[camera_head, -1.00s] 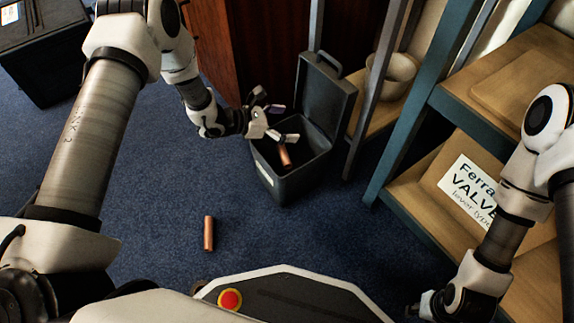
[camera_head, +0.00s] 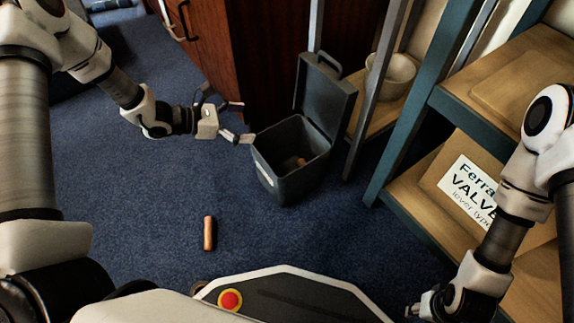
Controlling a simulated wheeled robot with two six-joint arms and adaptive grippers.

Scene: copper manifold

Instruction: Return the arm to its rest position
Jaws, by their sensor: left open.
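My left gripper (camera_head: 240,121) is open and empty, just left of the dark grey bin's rim and clear of its opening. My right gripper (camera_head: 414,308) is low at the bottom right, small and partly cut off by the frame edge, so its jaws are unclear. The dark grey bin (camera_head: 276,184) stands on the floor with its lid (camera_head: 326,98) open. A copper pipe piece (camera_head: 300,162) lies inside, partly in shadow. Another copper pipe piece (camera_head: 208,233) is on the blue carpet in front of my base.
A blue-framed shelf (camera_head: 400,135) with wooden boards and a valve box (camera_head: 468,184) stands at the right. A bowl (camera_head: 392,76) is on a lower shelf behind the bin. A brown wooden cabinet (camera_head: 208,45) stands behind. The carpet at centre left is clear.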

